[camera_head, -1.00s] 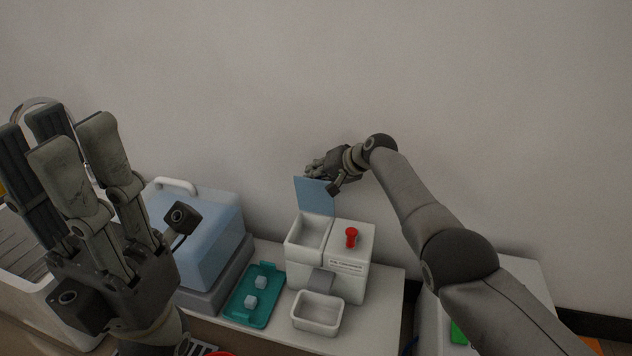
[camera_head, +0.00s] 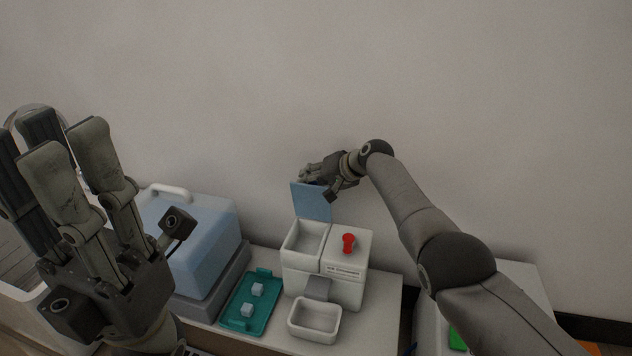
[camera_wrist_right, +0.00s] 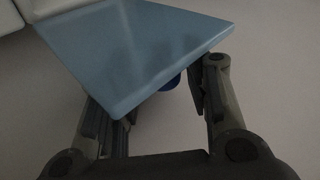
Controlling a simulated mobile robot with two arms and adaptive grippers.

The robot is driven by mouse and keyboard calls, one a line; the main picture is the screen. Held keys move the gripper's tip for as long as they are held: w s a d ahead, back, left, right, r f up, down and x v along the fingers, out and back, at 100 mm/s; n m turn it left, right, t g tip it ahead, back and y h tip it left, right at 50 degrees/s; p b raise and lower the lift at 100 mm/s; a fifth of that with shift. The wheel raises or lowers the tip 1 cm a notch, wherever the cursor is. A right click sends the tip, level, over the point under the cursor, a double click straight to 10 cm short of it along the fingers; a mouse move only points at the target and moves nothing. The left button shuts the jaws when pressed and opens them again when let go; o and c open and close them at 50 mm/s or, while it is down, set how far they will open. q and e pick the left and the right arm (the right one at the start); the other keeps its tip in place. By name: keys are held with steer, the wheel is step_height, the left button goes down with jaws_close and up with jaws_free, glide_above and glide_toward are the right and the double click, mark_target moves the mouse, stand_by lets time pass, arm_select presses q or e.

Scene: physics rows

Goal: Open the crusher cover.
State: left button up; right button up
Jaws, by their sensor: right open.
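The crusher (camera_head: 345,281) is a white box with a red button (camera_head: 348,243) on top and an open compartment (camera_head: 304,240) at its left. Its blue cover (camera_head: 311,203) stands raised, about upright, at the back of the compartment. My right gripper (camera_head: 312,176) is at the cover's upper edge, partly behind it. In the right wrist view the blue cover (camera_wrist_right: 140,50) fills the upper middle, in front of the open fingers (camera_wrist_right: 165,100); contact cannot be told. My left gripper (camera_head: 62,150) points up at the left, its fingers spread apart and empty.
A teal tray (camera_head: 266,313) with two pale cubes lies left of the crusher. A white bin (camera_head: 315,318) sits in front of it. A blue-lidded box (camera_head: 200,235) stands further left. The wall is behind; bare table shows at the right (camera_head: 385,300).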

steer(key=shift+d+r, duration=0.1)
steer(key=v, duration=1.2)
stand_by(0.5)
